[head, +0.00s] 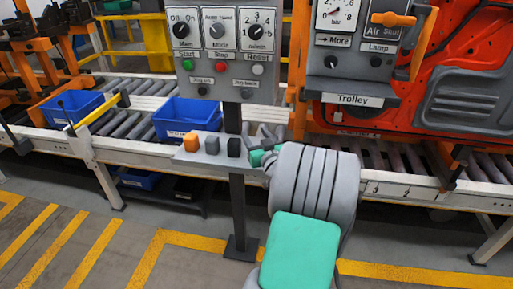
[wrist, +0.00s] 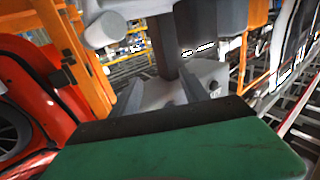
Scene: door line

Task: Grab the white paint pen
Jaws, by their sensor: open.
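I cannot make out a white paint pen for certain in either view. My gripper (head: 266,134) is at the right end of the small grey shelf (head: 190,159) under the control panel, partly hidden behind my own wrist. In the wrist view my gripper (wrist: 163,92) has its two grey fingers apart, with no pen visible between them. An orange block (head: 192,142), a dark grey block (head: 212,145) and a black block (head: 234,147) stand on the shelf, left of my gripper.
The control panel (head: 219,63) stands on a dark post (head: 238,205) above the shelf. Blue bins (head: 187,119) sit on the roller conveyor behind. An orange-red door (head: 460,70) and a grey trolley panel (head: 352,60) are at right. The striped floor at front left is clear.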

